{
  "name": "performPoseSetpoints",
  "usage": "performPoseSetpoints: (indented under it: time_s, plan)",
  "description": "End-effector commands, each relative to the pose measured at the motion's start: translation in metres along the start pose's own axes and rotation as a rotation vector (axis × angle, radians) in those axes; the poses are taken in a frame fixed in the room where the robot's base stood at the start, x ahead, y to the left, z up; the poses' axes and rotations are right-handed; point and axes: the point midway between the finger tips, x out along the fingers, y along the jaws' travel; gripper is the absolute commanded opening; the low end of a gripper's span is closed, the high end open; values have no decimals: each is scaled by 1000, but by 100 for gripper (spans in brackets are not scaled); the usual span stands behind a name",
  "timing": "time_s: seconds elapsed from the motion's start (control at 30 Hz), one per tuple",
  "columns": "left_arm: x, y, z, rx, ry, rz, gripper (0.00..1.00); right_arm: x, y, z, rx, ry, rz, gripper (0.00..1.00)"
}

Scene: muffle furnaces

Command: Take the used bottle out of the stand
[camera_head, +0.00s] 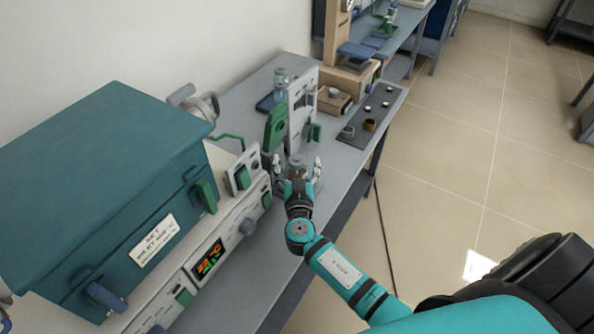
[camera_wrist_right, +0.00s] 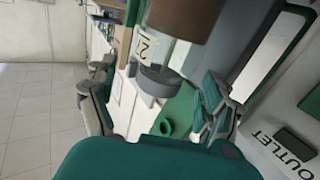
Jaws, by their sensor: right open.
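My right gripper (camera_head: 297,168) is at the bench edge, beside the white upright unit with green parts. It is open; in the right wrist view its two fingers (camera_wrist_right: 155,105) stand apart. A brown bottle-like body (camera_wrist_right: 190,15) with a white label and a grey round end shows between and beyond the fingers. In the head view a small grey-topped thing (camera_head: 297,160) shows between the fingertips; it is mostly hidden. I cannot tell whether the fingers touch it. My left gripper is not in view.
A teal furnace (camera_head: 105,190) with a lit display stands on the left. The white upright unit (camera_head: 302,100) is just behind the gripper. A clear bottle (camera_head: 281,82) stands farther back. A dark mat (camera_head: 385,98) holds small vessels. Floor is free on the right.

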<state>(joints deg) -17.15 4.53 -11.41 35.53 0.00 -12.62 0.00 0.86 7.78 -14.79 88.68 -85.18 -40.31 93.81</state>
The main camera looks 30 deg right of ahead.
Motion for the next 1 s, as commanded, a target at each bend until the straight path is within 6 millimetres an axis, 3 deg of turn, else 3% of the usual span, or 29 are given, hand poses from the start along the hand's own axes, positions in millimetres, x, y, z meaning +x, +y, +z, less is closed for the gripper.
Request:
performPoseSetpoints:
  time_s: [0.1,0.37,1.0]
  plan:
    - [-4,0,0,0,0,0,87,10,0,-1,-1,0,1,84]
    - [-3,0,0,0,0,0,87,11,0,1,0,0,0,82]
    - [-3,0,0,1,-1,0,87,11,0,1,0,-1,0,0]
